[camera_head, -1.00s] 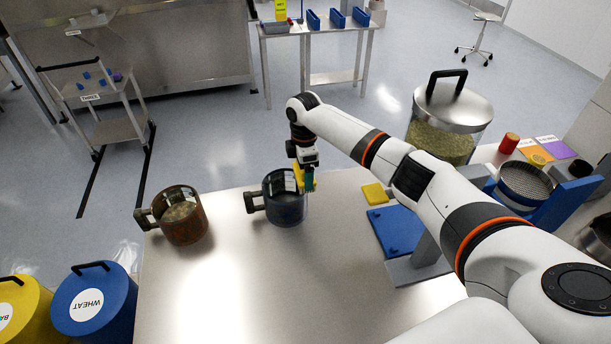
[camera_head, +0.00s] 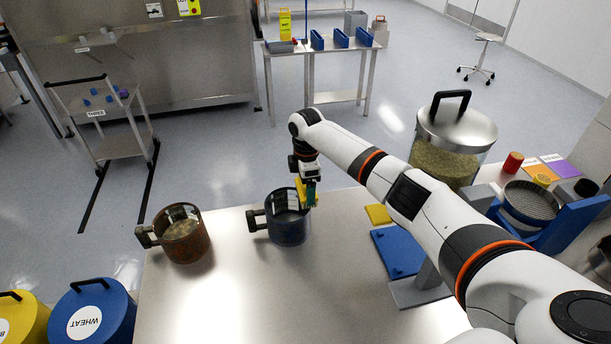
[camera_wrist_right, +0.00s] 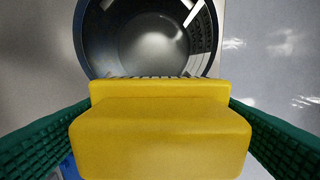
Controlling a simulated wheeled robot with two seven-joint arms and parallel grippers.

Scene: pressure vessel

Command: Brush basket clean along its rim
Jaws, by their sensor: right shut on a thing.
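The dark blue-grey basket (camera_head: 289,227) stands upright on the metal table, its handle to the left. The right wrist view looks into the basket (camera_wrist_right: 92,50), which has a smooth, shiny inside with no contents that I can make out. My right gripper (camera_head: 308,192) is shut on a yellow brush (camera_wrist_right: 160,130), with a green pad on each side of it. The brush bristles show as a thin row at the near rim of the basket. They overlap the rim in the picture; whether they touch it I cannot tell. My left gripper is not in view.
A rusty brown basket (camera_head: 183,243) with something in it stands to the left. A blue plate (camera_head: 399,250), a yellow block (camera_head: 378,214), a lidded grain vessel (camera_head: 448,145) and a round sieve (camera_head: 530,203) are to the right. The table's front middle (camera_head: 270,300) is clear.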

